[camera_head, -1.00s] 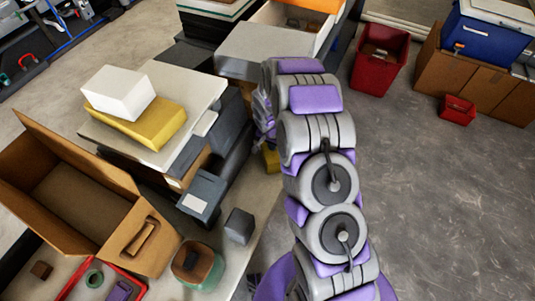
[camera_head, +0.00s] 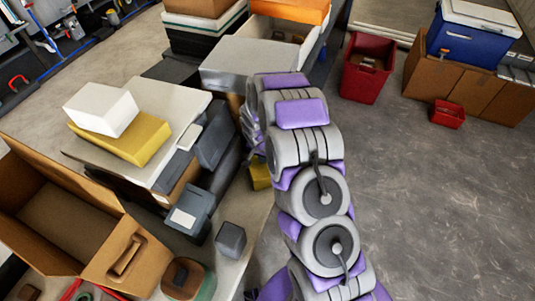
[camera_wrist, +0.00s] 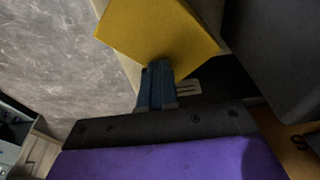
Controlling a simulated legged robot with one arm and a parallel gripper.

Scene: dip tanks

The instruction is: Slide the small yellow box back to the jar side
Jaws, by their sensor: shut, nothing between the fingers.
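The small yellow box (camera_head: 260,172) is at the right edge of the table in the head view, partly hidden by my arm. In the wrist view the yellow box (camera_wrist: 158,30) fills the top middle. My gripper (camera_wrist: 157,72) is shut and empty, with its fingertips at the box's near edge. I cannot tell whether they touch it. In the head view my arm hides the fingertips. A rounded greenish jar-like container (camera_head: 207,287) with a brown top stands at the table's front, nearer the camera than the small box.
A dark grey block (camera_head: 230,240) stands between the small box and the jar-like container. Grey bins (camera_head: 190,210) crowd the box's left. A larger yellow box (camera_head: 150,140) lies under a white box (camera_head: 101,108). An open cardboard box (camera_head: 125,255) is at left.

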